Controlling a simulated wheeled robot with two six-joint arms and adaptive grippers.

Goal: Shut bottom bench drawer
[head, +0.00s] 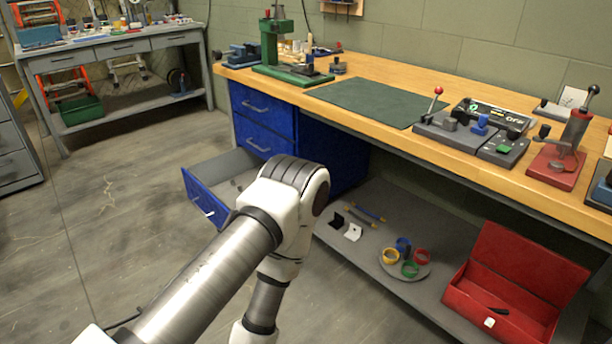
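The wooden-topped bench has a blue drawer unit at its left end. The bottom bench drawer (205,203) is blue with a light bar handle and is pulled well out over the floor. Its grey interior shows in part, and my arm hides its right side. The two drawers above it, the top one (256,105) and the middle one (262,143), are shut. One of my arms crosses the lower middle of the head view, its bent joint just right of the open drawer. Neither gripper is in the picture.
A lower shelf (385,283) under the bench holds several coloured rings, small parts and an open red toolbox (515,285). A green mat (365,102) and several fixtures sit on the bench top. The floor left of the open drawer is clear.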

